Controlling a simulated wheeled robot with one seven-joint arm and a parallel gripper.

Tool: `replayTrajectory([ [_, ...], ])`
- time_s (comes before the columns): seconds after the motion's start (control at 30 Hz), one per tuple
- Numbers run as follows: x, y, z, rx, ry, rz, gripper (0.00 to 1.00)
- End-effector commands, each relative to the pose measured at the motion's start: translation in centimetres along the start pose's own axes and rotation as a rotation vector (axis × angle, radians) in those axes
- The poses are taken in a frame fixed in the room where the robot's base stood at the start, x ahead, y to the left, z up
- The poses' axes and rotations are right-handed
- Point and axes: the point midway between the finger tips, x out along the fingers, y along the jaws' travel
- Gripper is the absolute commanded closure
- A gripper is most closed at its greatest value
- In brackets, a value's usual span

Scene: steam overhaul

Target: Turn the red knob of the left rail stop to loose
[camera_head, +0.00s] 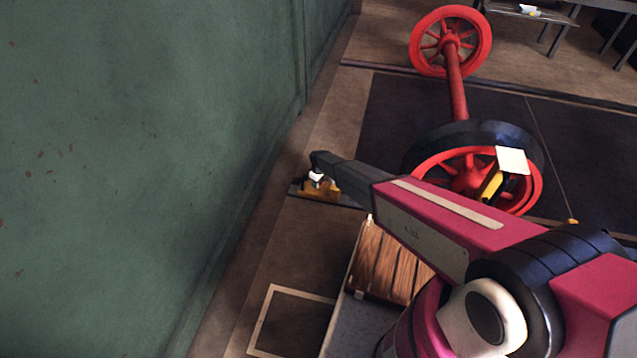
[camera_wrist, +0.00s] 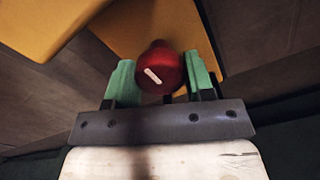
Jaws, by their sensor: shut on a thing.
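The red knob (camera_wrist: 161,67) shows in the wrist view with a pale line mark on its face, slanting from upper left to lower right. My gripper (camera_wrist: 160,80) has its two green fingers on either side of the knob and is shut on it. The yellow rail stop (camera_wrist: 125,22) lies behind the knob. In the head view the yellow stop (camera_head: 318,191) sits on the rail near the green wall, with the end of my arm above it. The knob itself is hidden there.
A red wheelset (camera_head: 457,90) stands on the rails right of the stop. A green wall (camera_head: 140,150) runs close on the left. A wooden slatted crate (camera_head: 385,262) is below my arm. A pale floor outline (camera_head: 262,318) marks bare floor.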

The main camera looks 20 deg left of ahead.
Motion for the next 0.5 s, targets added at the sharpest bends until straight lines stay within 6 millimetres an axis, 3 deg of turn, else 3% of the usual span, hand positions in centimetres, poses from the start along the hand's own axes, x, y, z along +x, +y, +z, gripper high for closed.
replayTrajectory([
  [0.4,-0.06,0.01,0.00,-0.008,0.000,0.001,0.75],
  [0.43,-0.05,0.01,0.00,-0.008,0.000,0.001,0.42],
  [0.5,-0.05,0.01,0.00,-0.008,0.000,0.001,0.27],
])
